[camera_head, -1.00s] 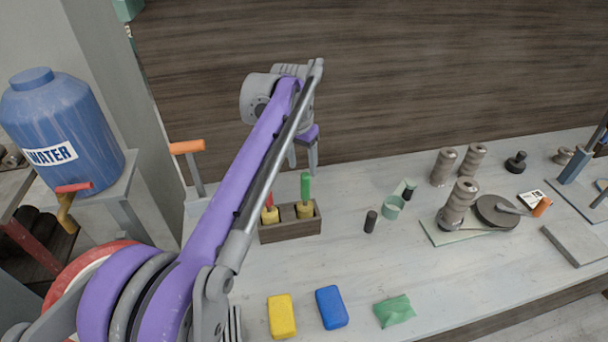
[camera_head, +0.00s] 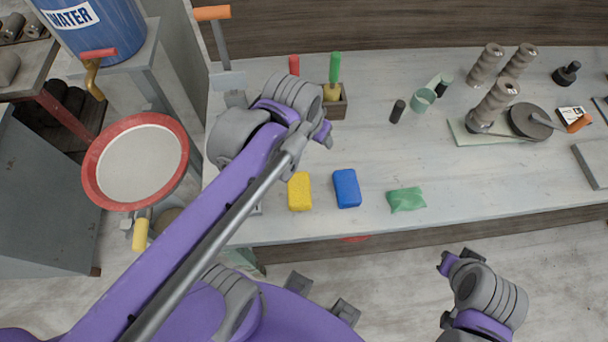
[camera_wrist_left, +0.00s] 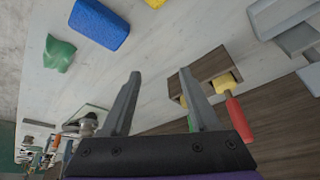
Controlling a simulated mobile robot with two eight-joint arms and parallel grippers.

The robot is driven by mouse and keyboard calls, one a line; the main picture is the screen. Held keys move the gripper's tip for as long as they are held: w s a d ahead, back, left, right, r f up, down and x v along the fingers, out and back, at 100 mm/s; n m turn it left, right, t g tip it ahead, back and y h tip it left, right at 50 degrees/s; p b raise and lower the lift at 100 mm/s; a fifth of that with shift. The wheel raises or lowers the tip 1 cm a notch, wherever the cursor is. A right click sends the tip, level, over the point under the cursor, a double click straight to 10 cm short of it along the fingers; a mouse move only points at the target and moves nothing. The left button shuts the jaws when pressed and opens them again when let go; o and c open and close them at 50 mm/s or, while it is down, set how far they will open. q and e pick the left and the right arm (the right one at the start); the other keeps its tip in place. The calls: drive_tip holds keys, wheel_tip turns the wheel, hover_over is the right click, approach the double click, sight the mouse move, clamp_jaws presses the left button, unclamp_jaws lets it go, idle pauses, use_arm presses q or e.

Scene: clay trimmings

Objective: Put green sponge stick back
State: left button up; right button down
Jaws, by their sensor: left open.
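The green sponge stick (camera_head: 334,68) stands upright, handle up, in the small wooden holder (camera_head: 339,111) at the back of the table. Its yellow sponge end shows just above the holder. The red stick (camera_head: 293,65) is to its left, its lower part hidden behind my left wrist. In the left wrist view the holder (camera_wrist_left: 209,63) and the red stick (camera_wrist_left: 238,118) lie to the right, partly behind a finger. My left gripper (camera_wrist_left: 161,75) is open, with nothing between its fingers.
A yellow block (camera_head: 300,192), a blue block (camera_head: 346,188) and a green crumpled piece (camera_head: 406,199) lie near the table's front edge. A black cylinder (camera_head: 397,111) and clay pieces stand to the right.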

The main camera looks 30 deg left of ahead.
use_arm(q)
drive_tip(key=shift+t, duration=0.5)
drive_tip(key=s+f, duration=0.2)
drive_tip(key=s+d+f, duration=0.1)
drive_tip(key=s+f, duration=0.4)
drive_tip(key=shift+s+d, duration=0.1)
drive_tip(key=shift+d, duration=0.05)
idle(0.3)
